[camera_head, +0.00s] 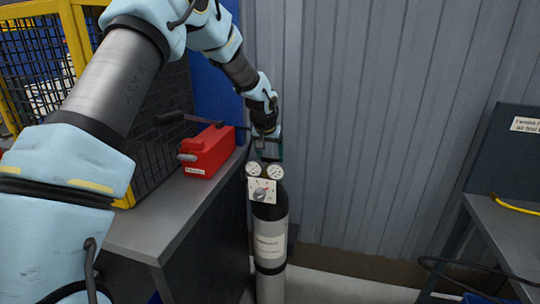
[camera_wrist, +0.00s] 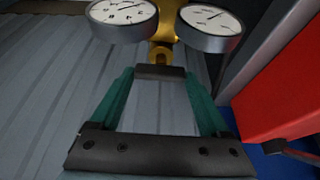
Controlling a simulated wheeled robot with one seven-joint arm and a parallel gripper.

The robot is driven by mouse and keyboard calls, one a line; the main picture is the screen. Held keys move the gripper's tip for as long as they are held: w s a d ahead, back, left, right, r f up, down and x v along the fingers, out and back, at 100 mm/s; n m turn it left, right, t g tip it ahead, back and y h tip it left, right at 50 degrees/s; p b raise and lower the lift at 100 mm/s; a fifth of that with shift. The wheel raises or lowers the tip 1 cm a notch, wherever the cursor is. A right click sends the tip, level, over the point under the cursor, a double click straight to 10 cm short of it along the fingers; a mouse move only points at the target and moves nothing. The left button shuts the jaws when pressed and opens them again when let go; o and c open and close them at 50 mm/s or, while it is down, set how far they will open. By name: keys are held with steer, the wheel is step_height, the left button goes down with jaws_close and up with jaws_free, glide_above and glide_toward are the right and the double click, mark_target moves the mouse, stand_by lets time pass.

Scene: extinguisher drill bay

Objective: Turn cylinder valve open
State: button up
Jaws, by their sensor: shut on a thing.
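The gas cylinder (camera_head: 271,225), dark at the top and pale below with a label, stands upright beside the grey bench. Two round gauges (camera_head: 275,172) and a white plate with a round grey knob (camera_head: 260,194) sit at its top. In the wrist view, the gauges (camera_wrist: 208,25) flank a brass fitting (camera_wrist: 161,54). My gripper (camera_head: 268,156) reaches down behind the gauges. Its green fingers (camera_wrist: 160,73) are shut on a dark bar-like piece beside the brass fitting, seemingly the valve handle. How far the valve is turned cannot be seen.
A red box (camera_head: 207,150) with a dark lever stands on the grey bench (camera_head: 150,232), left of the cylinder. A corrugated wall (camera_head: 370,120) is behind the cylinder. Another table (camera_head: 500,225) stands at right, with clear floor between.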

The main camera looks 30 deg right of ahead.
steer(key=shift+f+b, duration=0.1)
steer(key=shift+b, duration=0.4)
steer(key=shift+d+n+b, duration=0.1)
steer(key=shift+n+b, duration=0.25)
steer(key=shift+n, duration=0.15)
steer(key=n+y+b, duration=0.1)
steer(key=n+b, duration=0.1)
steer(key=shift+s+d+f+t+b, duration=0.1)
steer(key=shift+f+t+b, duration=0.05)
steer(key=shift+t+b, duration=0.2)
steer(key=n+y+b, duration=0.1)
steer(key=n, duration=0.1)
steer(key=n+b, duration=0.1)
steer(key=n, duration=0.1)
steer(key=shift+d+r+n+t+y, duration=0.1)
steer(key=shift+r+n+t+y, duration=0.1)
steer(key=shift+n+t+y, duration=0.15)
steer(key=n+y, duration=0.2)
steer(key=n, duration=0.3)
steer(key=shift+d+r+p, duration=0.1)
steer(key=shift+p, duration=0.25)
steer(key=n+g+y+p, duration=0.1)
steer(key=n, duration=0.1)
steer(key=n+p, duration=0.1)
steer(key=n, duration=0.2)
steer(key=shift+d+g+y, duration=0.1)
steer(key=shift+g+y, duration=0.25)
steer(key=shift+g, duration=0.05)
steer(key=shift+n, duration=0.25)
steer(key=o, duration=1.2)
